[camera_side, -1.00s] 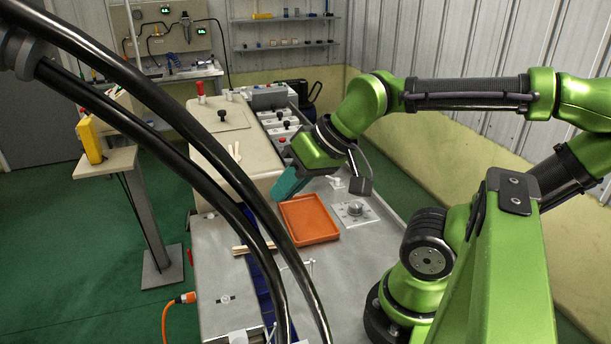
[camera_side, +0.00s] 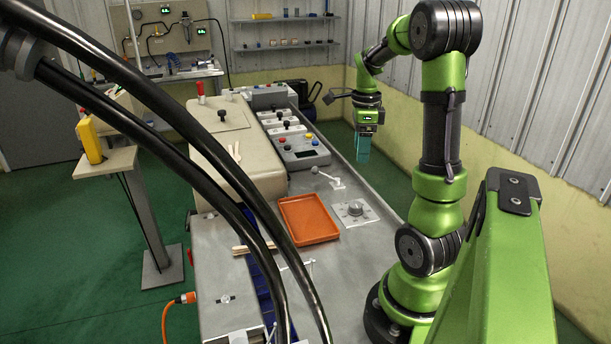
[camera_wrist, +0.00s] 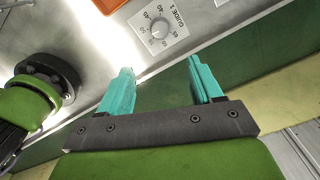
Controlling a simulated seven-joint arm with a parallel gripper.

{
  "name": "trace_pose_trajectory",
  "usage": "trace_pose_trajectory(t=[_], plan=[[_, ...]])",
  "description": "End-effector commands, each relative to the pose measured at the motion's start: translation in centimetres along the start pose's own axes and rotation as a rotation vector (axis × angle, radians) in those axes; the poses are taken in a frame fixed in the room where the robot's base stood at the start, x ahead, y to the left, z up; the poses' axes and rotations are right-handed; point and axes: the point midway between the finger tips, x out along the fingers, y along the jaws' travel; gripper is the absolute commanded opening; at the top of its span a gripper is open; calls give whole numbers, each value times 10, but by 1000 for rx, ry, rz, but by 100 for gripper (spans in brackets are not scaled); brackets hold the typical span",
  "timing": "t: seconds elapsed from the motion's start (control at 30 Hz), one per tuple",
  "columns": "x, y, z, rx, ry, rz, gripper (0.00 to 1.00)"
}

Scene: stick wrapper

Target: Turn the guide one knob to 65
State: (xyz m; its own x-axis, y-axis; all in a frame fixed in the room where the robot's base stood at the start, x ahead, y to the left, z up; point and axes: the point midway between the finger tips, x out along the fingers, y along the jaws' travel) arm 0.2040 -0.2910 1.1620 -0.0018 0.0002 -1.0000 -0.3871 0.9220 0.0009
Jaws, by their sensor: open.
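The guide one knob is a round grey dial (camera_wrist: 159,30) on a white plate marked "GUIDE 1" with a printed number scale. Its pointer setting is too small to read surely. In the side view the knob (camera_side: 355,208) sits on the grey bench top, right of the orange tray. My gripper (camera_wrist: 161,66) is open and empty, with its two teal fingers apart. In the side view my gripper (camera_side: 362,153) hangs pointing down by the bench's right edge, behind the knob and well apart from it. Nothing covers the knob in either view.
An orange tray (camera_side: 308,222) lies left of the knob. A small lever (camera_side: 328,176) stands behind it. A control box with coloured buttons (camera_side: 301,150) is farther back. Black hoses (camera_side: 215,180) cross the side view's left part. The bench around the knob is clear.

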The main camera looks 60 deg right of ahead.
Motion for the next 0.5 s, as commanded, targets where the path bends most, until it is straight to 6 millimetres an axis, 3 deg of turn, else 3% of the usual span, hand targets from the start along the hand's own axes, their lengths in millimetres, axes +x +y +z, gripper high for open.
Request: trace_pose_trajectory(t=[0.17,0.5], plan=[[18,1,0,8,1,4,65],[91,2,0,6,1,6,65]])
